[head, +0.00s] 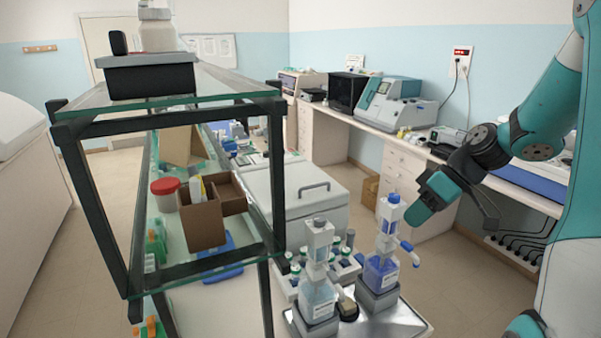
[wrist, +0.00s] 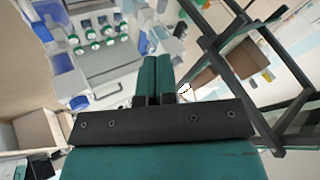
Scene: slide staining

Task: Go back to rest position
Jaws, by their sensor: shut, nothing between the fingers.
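My gripper (head: 429,200) is at the right of the head view, in the air beside the blue-capped dispenser bottle (head: 383,262) with violet-blue liquid. In the wrist view my gripper's two teal fingers (wrist: 154,75) lie together with nothing between them. I cannot tell from the head view how far the gripper is from the bottle. A second dispenser bottle (head: 317,285), grey-capped with pale liquid, stands to the left on the same metal tray (head: 408,325).
A black-framed glass shelf (head: 90,200) stands at left, holding cardboard boxes (head: 203,222) and a red-lidded jar (head: 165,194). Several green-marked small bottles (wrist: 92,34) show in the wrist view. A long bench (head: 385,132) with instruments runs along the right wall. Open floor (head: 440,262) lies between.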

